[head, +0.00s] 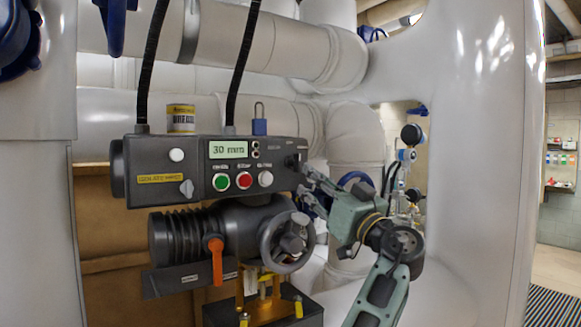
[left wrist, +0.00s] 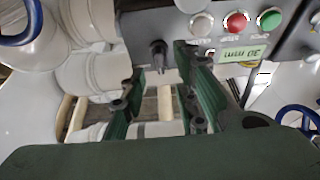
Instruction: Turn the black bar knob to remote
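The black bar knob (head: 290,161) sits at the right end of the front of the dark grey control box (head: 150,160). In the left wrist view the knob (left wrist: 158,54) shows between my two fingers, with a gap on each side. My left gripper (head: 305,181) comes up to the right end of the box, its fingers apart and holding nothing. Its fingertips are close to the knob, and I cannot tell how deep they reach around it. The knob's labels are too small to read. My right gripper is out of view.
The display (head: 229,149) reads 30 mm. Below it are green (head: 221,182), red (head: 244,180) and white (head: 265,178) buttons. A grey selector (head: 187,188) is further left. A handwheel (head: 287,242) and an orange lever (head: 215,260) sit below. A blue padlock (head: 259,122) stands on top.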

